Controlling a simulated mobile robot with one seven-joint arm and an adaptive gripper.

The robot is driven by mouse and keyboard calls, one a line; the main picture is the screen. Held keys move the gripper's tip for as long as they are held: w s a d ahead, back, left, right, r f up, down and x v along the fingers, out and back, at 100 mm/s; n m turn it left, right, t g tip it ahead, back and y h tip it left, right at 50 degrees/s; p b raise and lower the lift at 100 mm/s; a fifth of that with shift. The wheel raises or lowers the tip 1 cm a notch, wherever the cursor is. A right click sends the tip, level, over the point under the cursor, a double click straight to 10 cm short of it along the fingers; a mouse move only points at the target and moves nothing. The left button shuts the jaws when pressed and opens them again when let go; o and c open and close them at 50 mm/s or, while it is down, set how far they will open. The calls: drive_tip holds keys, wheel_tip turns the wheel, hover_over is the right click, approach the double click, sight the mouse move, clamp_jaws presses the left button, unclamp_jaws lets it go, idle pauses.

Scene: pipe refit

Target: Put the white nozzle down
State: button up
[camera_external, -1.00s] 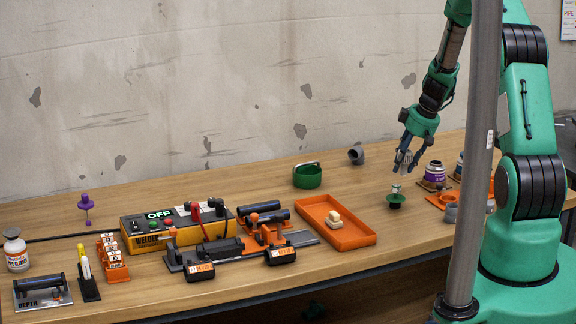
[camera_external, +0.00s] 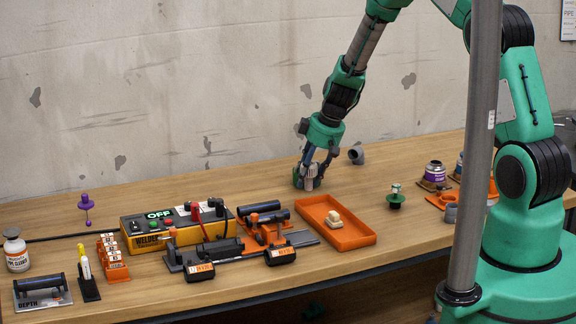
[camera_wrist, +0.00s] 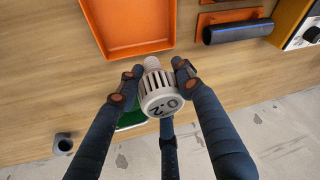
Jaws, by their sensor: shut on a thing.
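My gripper (camera_external: 309,178) is low over the back of the bench, shut on the white nozzle (camera_wrist: 161,93). In the wrist view the nozzle has a slotted body, a threaded end and a round face marked "0.2". The fingers press on both its sides. In the external view the nozzle shows only as a pale shape (camera_external: 309,171) between the fingers. A green round holder (camera_wrist: 131,119) lies below, mostly hidden by the nozzle and fingers in the wrist view. I cannot tell whether the nozzle touches the holder.
An orange tray (camera_external: 352,245) with a cream piece (camera_external: 333,219) lies in front of my gripper. A grey elbow (camera_external: 356,155) stands close on the right. A green-topped fitting (camera_external: 395,197) stands farther right. The yellow welder (camera_external: 150,240) is to the left.

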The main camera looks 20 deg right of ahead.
drive_tip(key=shift+s+a, duration=0.2)
drive_tip(key=shift+a, duration=0.75)
drive_tip(key=shift+s+a, duration=0.15)
drive_tip(key=shift+a, duration=0.75)
drive_tip(key=shift+w, duration=0.1)
drive_tip(key=w+a, duration=0.1)
drive_tip(key=w, duration=0.4)
drive_tip(key=w+a+f, duration=0.1)
drive_tip(key=w, duration=0.4)
drive_tip(key=w+a, duration=0.1)
drive_tip(key=w, duration=0.4)
drive_tip(key=shift+w+f, duration=0.25)
drive_tip(key=shift+f, duration=0.05)
drive_tip(key=shift+f, duration=1.75)
drive_tip(key=shift+f+b, duration=0.1)
drive_tip(key=shift+b, duration=0.2)
drive_tip(key=o, duration=1.1)
